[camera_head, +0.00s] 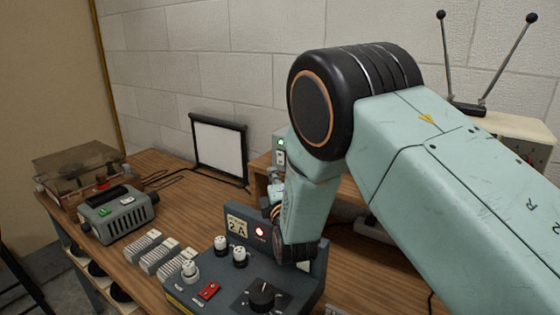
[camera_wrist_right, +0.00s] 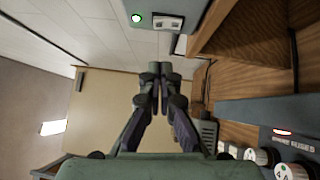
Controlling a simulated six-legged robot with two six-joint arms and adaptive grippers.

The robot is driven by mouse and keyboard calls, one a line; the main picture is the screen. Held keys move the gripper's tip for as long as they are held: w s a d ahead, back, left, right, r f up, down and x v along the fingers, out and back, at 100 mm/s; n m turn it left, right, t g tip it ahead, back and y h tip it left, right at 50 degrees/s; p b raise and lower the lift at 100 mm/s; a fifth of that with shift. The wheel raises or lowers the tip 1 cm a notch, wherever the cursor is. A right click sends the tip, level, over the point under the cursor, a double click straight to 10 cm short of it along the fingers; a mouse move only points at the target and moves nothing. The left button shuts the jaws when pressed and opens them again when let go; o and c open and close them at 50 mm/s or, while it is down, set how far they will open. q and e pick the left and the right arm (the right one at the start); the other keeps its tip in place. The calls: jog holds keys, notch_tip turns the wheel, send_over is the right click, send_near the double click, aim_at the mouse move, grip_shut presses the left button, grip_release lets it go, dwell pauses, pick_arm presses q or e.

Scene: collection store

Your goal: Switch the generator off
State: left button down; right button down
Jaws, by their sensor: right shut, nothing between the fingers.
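A grey sloped console (camera_head: 240,270) stands on the bench at front centre, with a lit red lamp (camera_head: 260,232), white-topped knobs, a black dial and a red rocker switch (camera_head: 209,291). A small grey box with a lit green lamp and a pale switch (camera_head: 280,150) stands behind it; it also shows at the top of the wrist view (camera_wrist_right: 160,22). I cannot tell which is the generator. My right gripper (camera_wrist_right: 159,72) is shut and empty, apart from the box in the wrist view. In the head view my right arm largely hides it. My left gripper is not in view.
A grey unit with green and red buttons (camera_head: 118,216) and a clear-lidded case (camera_head: 78,165) stand on the left. Pale ribbed blocks (camera_head: 160,252) lie between. A framed white panel (camera_head: 219,148) stands at the back. A wooden shelf (camera_wrist_right: 245,50) is close right of the gripper in the wrist view.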

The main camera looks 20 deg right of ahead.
aim_at(278, 154)
jog(key=w+d, duration=0.1)
jog(key=w+d+p, duration=0.1)
jog(key=w, duration=0.3)
jog(key=shift+w+d+r, duration=0.25)
jog(key=shift+d+r, duration=0.15)
jog(key=shift+w+d, duration=0.15)
jog(key=shift+d, duration=0.25)
jog(key=shift+a, duration=0.1)
jog(key=shift+a, duration=0.15)
jog(key=shift+w+d+r, duration=0.1)
jog(key=shift+w+d, duration=0.1)
jog(key=shift+d, duration=0.1)
jog(key=shift+s+r, duration=0.1)
